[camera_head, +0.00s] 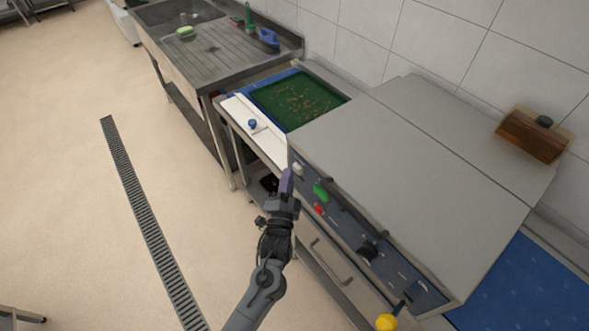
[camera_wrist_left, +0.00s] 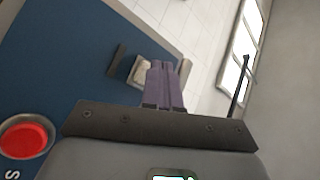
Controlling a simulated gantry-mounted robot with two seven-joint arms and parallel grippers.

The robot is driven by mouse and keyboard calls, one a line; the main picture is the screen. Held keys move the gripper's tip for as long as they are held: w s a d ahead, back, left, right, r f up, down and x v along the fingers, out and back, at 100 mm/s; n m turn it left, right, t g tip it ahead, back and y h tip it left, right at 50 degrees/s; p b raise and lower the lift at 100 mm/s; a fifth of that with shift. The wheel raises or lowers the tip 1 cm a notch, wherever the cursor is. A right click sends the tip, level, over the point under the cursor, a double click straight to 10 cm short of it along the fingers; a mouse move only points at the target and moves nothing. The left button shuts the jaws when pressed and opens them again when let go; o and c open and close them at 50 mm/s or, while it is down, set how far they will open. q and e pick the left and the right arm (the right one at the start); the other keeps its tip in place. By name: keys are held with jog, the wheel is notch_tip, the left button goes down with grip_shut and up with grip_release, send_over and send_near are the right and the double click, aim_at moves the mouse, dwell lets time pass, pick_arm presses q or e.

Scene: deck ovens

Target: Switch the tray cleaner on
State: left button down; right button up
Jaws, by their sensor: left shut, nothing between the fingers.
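The tray cleaner (camera_head: 415,160) is a grey metal machine with a blue front panel (camera_wrist_left: 75,65). Near the panel's left end in the head view is a pale switch or knob (camera_head: 298,168), with a green button (camera_head: 321,191) and a red button (camera_head: 318,209) to its right. My left gripper (camera_head: 287,176) has purple fingers, shut and empty, just in front of that end of the panel. In the left wrist view, the fingertips (camera_wrist_left: 165,68) overlap the pale switch (camera_wrist_left: 140,70); I cannot tell whether they touch it. The red button (camera_wrist_left: 27,137) shows at lower left. My right gripper is out of view.
A dark handle (camera_head: 357,220) and a black knob (camera_head: 369,250) sit farther along the panel. A green tray (camera_head: 298,99) lies beyond the machine beside a sink counter (camera_head: 205,50). A wooden brush (camera_head: 533,135) rests at the back.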

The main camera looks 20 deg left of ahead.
pick_arm(q)
jog(key=shift+w+d, duration=0.25)
jog(key=shift+w, duration=0.1)
dwell(0.7)
dwell(0.4)
jog(key=shift+s+a+r+p, duration=0.15)
jog(key=shift+s+p, duration=0.15)
jog(key=shift+p, duration=0.25)
jog(key=shift+a, duration=0.1)
jog(key=s+a+p, duration=0.2)
jog(key=s, duration=0.1)
jog(key=s+a+p, duration=0.1)
jog(key=p, duration=0.1)
jog(key=shift+s+a, duration=0.25)
jog(key=shift+s, duration=0.15)
